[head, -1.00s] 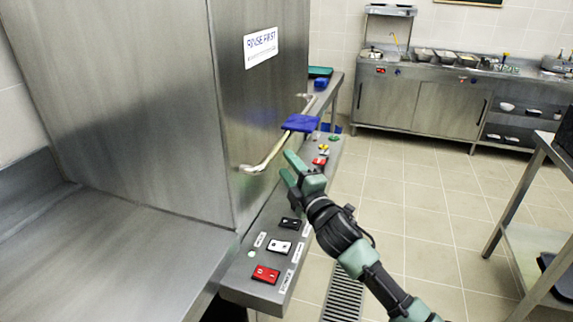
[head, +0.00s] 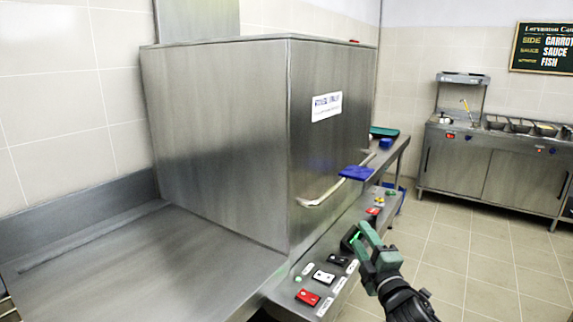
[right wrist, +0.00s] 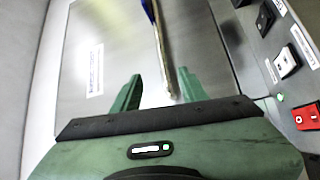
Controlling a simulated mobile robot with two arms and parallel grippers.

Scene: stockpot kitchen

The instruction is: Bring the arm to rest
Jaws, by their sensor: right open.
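My right gripper (head: 358,236) is open and empty in front of the control strip of a large steel hood machine (head: 220,130). Its two green fingers also show spread apart in the right wrist view (right wrist: 158,90), with nothing between them. The machine's bar handle (head: 322,196) with a blue cloth (head: 357,172) over it lies beyond the fingertips, apart from them. The hood is down on its table. My left gripper is not in view.
Red (head: 307,297), white (head: 323,277) and black (head: 338,260) switches line the control strip, near my right gripper. A steel table (head: 120,265) extends left. A steel counter (head: 480,165) stands at the back right. The tiled floor (head: 480,260) to the right is clear.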

